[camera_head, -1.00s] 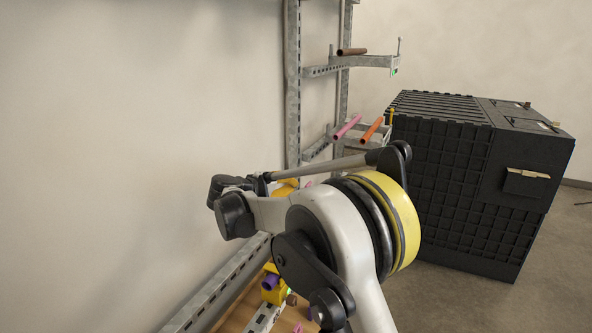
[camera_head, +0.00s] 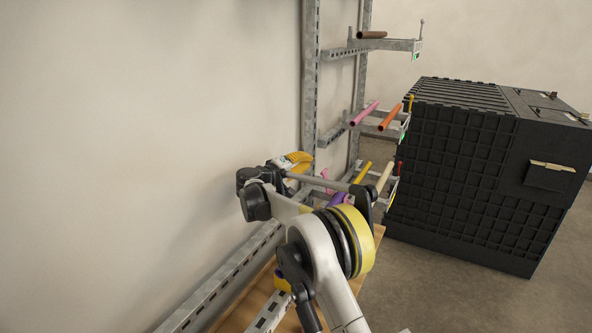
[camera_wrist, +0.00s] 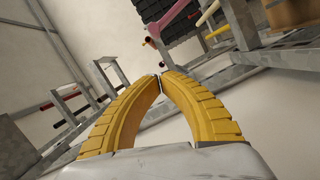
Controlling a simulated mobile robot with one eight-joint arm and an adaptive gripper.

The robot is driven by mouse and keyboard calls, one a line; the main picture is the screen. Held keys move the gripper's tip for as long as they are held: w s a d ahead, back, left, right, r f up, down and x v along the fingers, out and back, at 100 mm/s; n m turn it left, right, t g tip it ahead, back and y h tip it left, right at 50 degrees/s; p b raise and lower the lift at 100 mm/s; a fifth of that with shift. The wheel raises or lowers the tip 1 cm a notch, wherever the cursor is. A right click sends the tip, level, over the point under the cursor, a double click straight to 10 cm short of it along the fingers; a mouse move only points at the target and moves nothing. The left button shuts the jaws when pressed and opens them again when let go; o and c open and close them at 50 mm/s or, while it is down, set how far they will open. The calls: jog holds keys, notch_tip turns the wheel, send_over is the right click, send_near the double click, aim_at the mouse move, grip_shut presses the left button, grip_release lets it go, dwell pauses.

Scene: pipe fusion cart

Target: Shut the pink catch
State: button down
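My gripper (camera_head: 293,162) has yellow fingers and is beside the grey upright post, behind my arm in the head view. In the wrist view the two fingertips (camera_wrist: 161,76) meet with nothing between them, so it is shut and empty. A small pink piece (camera_head: 324,174) shows just right of the gripper in the head view, partly hidden by my arm. A pink part (camera_wrist: 172,18) shows beyond the fingertips in the wrist view, apart from them. I cannot tell for sure whether either is the pink catch, or how far it is open.
A grey metal rack (camera_head: 312,90) stands along the wall, its arms holding a pink pipe (camera_head: 364,113), an orange pipe (camera_head: 390,117) and a brown pipe (camera_head: 372,35). A yellow pipe (camera_head: 362,173) lies lower. A large black crate (camera_head: 465,165) stands at right.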

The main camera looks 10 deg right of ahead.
aim_at(327, 182)
jog(key=s+d, duration=0.1)
jog(key=s+d+f+b, duration=0.1)
jog(key=shift+s+d, duration=0.2)
jog(key=shift+d, duration=0.15)
jog(key=shift+s+d+r+m, duration=0.15)
jog(key=shift+d+m, duration=0.05)
jog(key=shift+m, duration=0.1)
jog(key=shift+s+d+r+m+y+p, duration=0.25)
jog(key=shift+s+d+m+y+p, duration=0.1)
jog(key=shift+d+m+p, duration=0.15)
dwell(0.3)
